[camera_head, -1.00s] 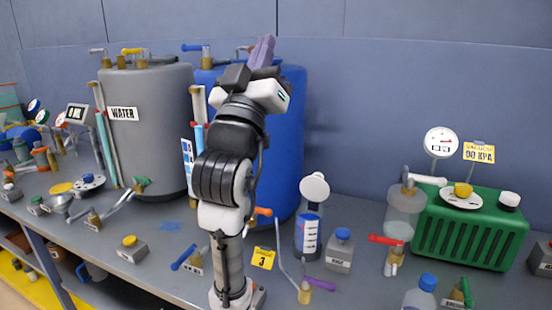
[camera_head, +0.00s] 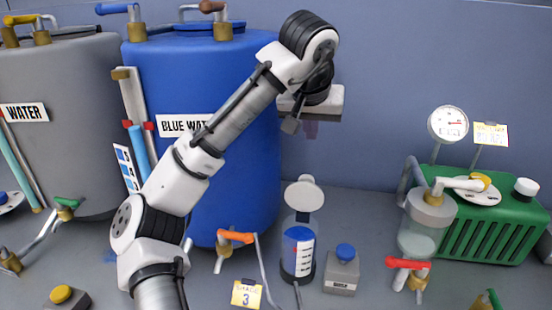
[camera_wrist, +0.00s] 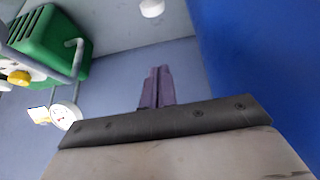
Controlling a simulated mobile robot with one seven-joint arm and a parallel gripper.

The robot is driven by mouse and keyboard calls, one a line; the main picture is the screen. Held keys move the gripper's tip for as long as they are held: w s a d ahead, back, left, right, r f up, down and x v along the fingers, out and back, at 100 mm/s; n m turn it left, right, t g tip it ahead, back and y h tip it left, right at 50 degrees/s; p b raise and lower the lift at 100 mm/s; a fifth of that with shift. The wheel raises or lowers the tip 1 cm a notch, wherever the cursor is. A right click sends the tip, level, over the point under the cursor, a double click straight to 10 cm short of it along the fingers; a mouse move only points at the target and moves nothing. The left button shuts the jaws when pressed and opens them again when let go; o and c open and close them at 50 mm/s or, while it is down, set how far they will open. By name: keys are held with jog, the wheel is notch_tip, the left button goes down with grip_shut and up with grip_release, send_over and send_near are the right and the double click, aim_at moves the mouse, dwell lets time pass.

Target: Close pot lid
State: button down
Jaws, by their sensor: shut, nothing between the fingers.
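The pot (camera_head: 298,252) is a clear cylinder holding blue liquid, with a white scale strip on its front, standing on the bench below the blue tank. Its round white lid (camera_head: 304,194) stands open, raised at the back of the rim. My gripper (camera_head: 311,130) has purple fingers pointing down. It is in the air above the lid, clear of it. In the wrist view my gripper's fingers (camera_wrist: 157,86) are together and empty. A white round piece shows at the top edge there; I cannot tell whether it is the lid.
A grey block with a blue knob (camera_head: 341,270) stands right of the pot. An orange-handled valve (camera_head: 234,240) and a yellow tag (camera_head: 246,293) are on its left. The blue tank (camera_head: 245,130) rises behind. The green unit (camera_head: 490,230) and a clear jar (camera_head: 425,225) stand at right.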

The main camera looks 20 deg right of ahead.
aim_at(305, 192)
notch_tip(305, 192, down, 10)
jog(key=p, duration=0.2)
jog(key=shift+w+r, duration=0.2)
jog(key=shift+w, duration=0.05)
dwell(0.3)
jog(key=shift+w+f+t, duration=0.1)
jog(key=shift+t, duration=0.2)
